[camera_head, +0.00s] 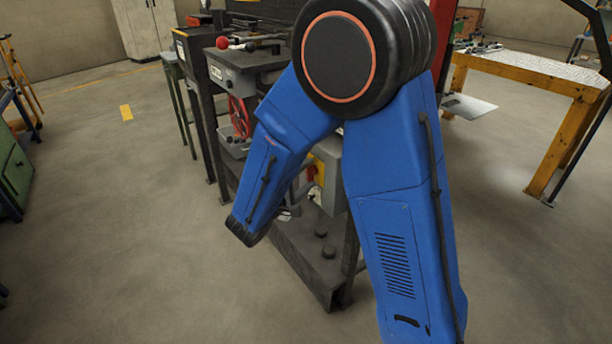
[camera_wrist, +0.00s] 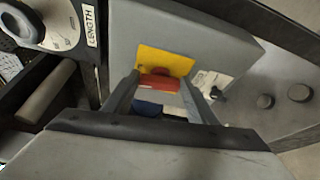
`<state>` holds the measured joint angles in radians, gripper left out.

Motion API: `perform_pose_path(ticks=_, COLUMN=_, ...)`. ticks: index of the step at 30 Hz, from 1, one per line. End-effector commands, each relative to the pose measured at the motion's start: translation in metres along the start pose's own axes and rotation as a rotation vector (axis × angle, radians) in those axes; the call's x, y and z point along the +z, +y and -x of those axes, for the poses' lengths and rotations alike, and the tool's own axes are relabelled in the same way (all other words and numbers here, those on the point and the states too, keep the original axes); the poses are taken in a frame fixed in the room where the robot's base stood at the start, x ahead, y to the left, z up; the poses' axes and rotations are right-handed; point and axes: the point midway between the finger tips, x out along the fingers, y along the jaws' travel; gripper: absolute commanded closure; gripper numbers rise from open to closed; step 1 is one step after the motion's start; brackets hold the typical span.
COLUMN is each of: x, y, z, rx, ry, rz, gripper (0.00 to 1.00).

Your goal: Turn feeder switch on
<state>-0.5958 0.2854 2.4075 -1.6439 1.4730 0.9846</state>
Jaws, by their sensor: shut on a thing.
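The feeder switch has a red handle (camera_wrist: 160,81) on a yellow plate (camera_wrist: 165,60), mounted on a grey box (camera_wrist: 205,42). In the wrist view my gripper (camera_wrist: 162,88) reaches to the plate, one finger on each side of the red handle, shut on it. The handle lies roughly crosswise between the fingers in that view. In the head view the grey box (camera_head: 331,174) shows partly behind my blue arm, with a bit of red and yellow at its left. My gripper is hidden there.
A dial labelled LENGTH (camera_wrist: 62,22) is at the upper left of the wrist view. A red handwheel (camera_head: 239,117) and a red-knobbed lever (camera_head: 222,42) are on the machine. A yellow-framed table (camera_head: 540,75) stands at right. Floor at left is open.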

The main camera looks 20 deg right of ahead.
Motion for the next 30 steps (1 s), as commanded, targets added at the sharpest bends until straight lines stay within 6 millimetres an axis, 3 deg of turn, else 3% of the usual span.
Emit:
perform_pose_path(ticks=12, x=0.0005, y=-0.0037, z=0.0001, rx=0.056, ry=-0.002, rz=-0.139, gripper=0.71)
perform_pose_path(ticks=26, x=0.0008, y=-0.0040, z=0.0000, rx=0.061, ry=-0.002, rz=-0.151, gripper=0.71)
perform_pose_path(ticks=27, x=0.0008, y=-0.0041, z=0.0000, rx=0.060, ry=-0.002, rz=-0.151, gripper=0.46)
perform_pose_path(ticks=29, x=0.0007, y=-0.0039, z=0.0000, rx=0.061, ry=-0.002, rz=-0.151, gripper=0.32)
perform_pose_path(ticks=30, x=0.0006, y=-0.0038, z=0.0000, rx=0.061, ry=-0.002, rz=-0.151, gripper=0.30)
